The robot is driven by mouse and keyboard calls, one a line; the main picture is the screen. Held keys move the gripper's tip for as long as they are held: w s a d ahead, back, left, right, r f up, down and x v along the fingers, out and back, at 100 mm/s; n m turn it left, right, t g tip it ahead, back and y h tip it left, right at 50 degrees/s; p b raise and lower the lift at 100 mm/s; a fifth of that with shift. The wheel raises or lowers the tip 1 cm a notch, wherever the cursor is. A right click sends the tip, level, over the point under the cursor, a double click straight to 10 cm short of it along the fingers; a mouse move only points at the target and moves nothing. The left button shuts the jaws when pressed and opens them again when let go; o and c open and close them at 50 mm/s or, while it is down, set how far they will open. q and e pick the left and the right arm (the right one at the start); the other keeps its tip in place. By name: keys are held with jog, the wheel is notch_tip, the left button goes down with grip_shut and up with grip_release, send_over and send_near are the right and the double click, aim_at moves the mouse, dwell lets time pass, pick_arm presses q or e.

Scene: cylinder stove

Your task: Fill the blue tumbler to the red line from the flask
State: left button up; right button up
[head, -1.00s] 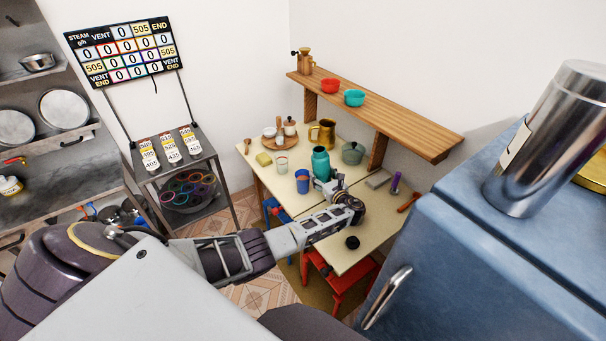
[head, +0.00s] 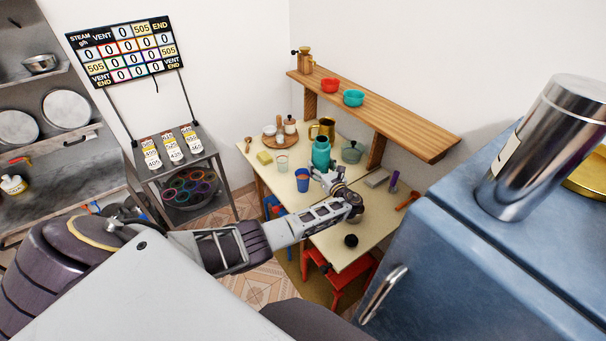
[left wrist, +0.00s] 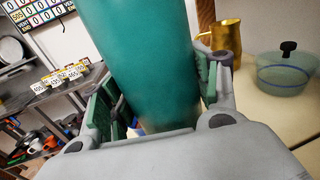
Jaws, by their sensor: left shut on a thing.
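The teal flask (head: 321,153) is upright or nearly so above the table, just right of and behind the blue tumbler (head: 302,181). My left gripper (head: 321,172) is shut on the flask's lower part. In the left wrist view the flask (left wrist: 140,60) stands tall between the two fingers of my left gripper (left wrist: 160,100). The tumbler stands upright on the table, apart from the flask. Its red line and the liquid level are too small to tell. My right gripper is out of view.
A clear glass (head: 282,163) and a yellow sponge (head: 264,158) stand left of the tumbler. A brass jug (head: 327,128) and a lidded glass pot (head: 352,151) are behind. A black cap (head: 351,240) lies near the front. A wooden shelf (head: 380,110) overhangs the back.

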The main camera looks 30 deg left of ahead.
pick_arm(q)
jog(key=shift+r, duration=0.1)
dwell(0.3)
jog(key=shift+r+p, duration=2)
jog(key=shift+f, duration=0.15)
